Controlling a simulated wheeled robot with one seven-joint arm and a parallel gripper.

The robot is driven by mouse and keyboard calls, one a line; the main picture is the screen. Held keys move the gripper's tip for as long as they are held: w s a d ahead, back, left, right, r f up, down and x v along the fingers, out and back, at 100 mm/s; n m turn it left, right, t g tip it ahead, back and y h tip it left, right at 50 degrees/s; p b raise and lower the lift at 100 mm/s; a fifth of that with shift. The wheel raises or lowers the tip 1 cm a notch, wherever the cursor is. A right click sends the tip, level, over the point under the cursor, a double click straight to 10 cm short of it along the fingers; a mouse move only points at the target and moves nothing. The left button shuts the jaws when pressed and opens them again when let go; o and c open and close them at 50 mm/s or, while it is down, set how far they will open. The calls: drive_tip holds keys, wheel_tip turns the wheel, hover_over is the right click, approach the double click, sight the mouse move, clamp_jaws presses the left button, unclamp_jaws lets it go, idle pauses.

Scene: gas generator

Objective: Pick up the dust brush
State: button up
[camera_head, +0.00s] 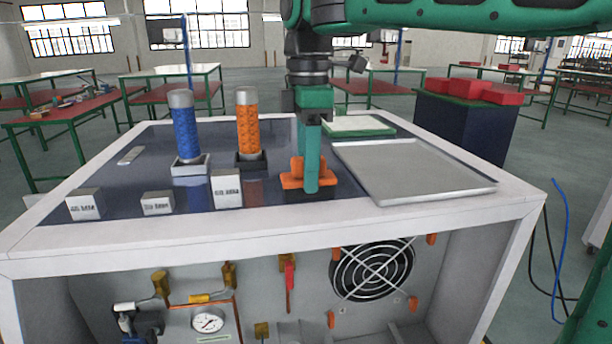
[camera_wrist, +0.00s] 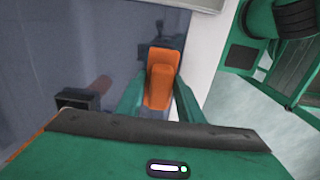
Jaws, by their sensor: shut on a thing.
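The dust brush (camera_head: 292,182) has an orange top and a dark lower part, and it rests upright on the dark top of the cabinet near its front edge. My gripper (camera_head: 311,188) reaches straight down onto it, partly hiding it in the head view. In the wrist view the brush's orange body (camera_wrist: 161,80) lies between the two green fingers (camera_wrist: 158,97), which are shut on it. The brush appears to be at the surface; I cannot tell whether there is any gap beneath it.
A blue cylinder (camera_head: 185,130) and an orange cylinder (camera_head: 248,124) stand in holders to the left. Small labelled blocks (camera_head: 158,203) line the front edge. A grey tray (camera_head: 410,172) lies close on the right, with a green-edged white tray (camera_head: 352,126) behind. The dark surface at back left is mostly clear.

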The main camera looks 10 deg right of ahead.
drive_tip(key=shift+w+r, duration=0.1)
drive_tip(key=shift+r, duration=1.05)
drive_tip(key=shift+d+r, duration=0.1)
drive_tip(key=shift+r, duration=0.7)
drive_tip(key=shift+s+r, duration=0.2)
drive_tip(key=shift+s, duration=0.1)
drive_tip(key=s+a+r, duration=0.6)
drive_tip(key=s+a, duration=0.1)
drive_tip(key=a, duration=0.1)
drive_tip(key=shift+s+a+r, duration=0.3)
drive_tip(key=shift+a+r, duration=0.05)
drive_tip(key=shift+r, duration=0.05)
drive_tip(key=o, duration=0.5)
drive_tip(key=c, duration=0.4)
drive_tip(key=shift+o, duration=0.2)
drive_tip(key=shift+s, duration=0.1)
